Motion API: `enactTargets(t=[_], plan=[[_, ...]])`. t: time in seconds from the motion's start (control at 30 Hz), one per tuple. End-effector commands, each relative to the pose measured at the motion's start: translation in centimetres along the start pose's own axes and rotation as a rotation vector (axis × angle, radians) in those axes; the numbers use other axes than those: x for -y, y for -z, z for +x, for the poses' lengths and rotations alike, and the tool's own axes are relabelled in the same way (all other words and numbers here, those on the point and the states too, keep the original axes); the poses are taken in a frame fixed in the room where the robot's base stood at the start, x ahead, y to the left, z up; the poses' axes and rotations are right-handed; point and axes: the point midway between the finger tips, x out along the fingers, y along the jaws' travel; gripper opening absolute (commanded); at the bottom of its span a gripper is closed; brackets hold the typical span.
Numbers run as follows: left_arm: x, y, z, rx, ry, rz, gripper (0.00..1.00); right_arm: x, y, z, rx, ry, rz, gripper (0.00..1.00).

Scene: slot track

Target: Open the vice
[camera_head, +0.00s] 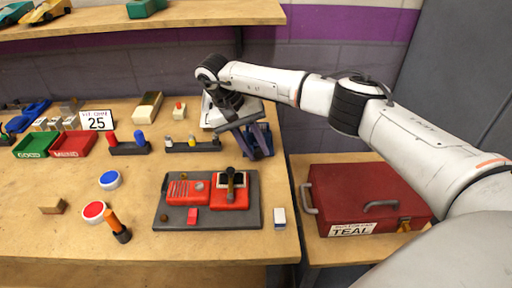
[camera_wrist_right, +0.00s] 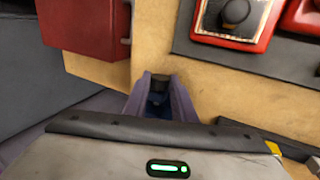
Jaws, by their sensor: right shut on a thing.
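My right gripper (camera_head: 258,154) points down at the right end of the bench, and its fingers also show in the wrist view (camera_wrist_right: 159,84). The fingers are shut on a small dark part, taken as the vice's handle. What shows of the vice is a dark blue piece (camera_wrist_right: 157,101) between the fingers in the wrist view. The fingers and hand hide most of the vice, so how far its jaws stand apart cannot be told. My left gripper is not in view.
A dark grey tray (camera_head: 171,219) with red parts lies in front of the gripper. A red toolbox (camera_head: 355,187) labelled TEAL stands on a lower surface at right. Small holders (camera_head: 193,146) stand left of the gripper.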

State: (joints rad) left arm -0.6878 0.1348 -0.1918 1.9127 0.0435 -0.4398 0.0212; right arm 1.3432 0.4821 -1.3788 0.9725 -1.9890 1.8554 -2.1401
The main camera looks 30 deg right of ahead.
Motion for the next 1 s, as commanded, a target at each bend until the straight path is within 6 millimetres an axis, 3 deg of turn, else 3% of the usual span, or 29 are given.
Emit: enactTargets(t=[0.23,0.27,0.37,0.73,1.0], plan=[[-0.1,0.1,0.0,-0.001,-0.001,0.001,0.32,0.0,0.1,-0.1,-0.003,0.001,0.001,0.01],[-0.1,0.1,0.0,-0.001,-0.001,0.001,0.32,0.0,0.1,-0.1,-0.003,0.001,0.001,0.27],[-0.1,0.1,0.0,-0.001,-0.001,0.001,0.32,0.0,0.1,-0.1,-0.002,0.001,0.000,0.42],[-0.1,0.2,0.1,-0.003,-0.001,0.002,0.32,0.0,0.1,-0.6,-0.002,0.002,0.000,0.42],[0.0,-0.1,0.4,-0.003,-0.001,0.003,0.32,0.1,0.1,-5.3,-0.005,0.003,0.001,0.42]])
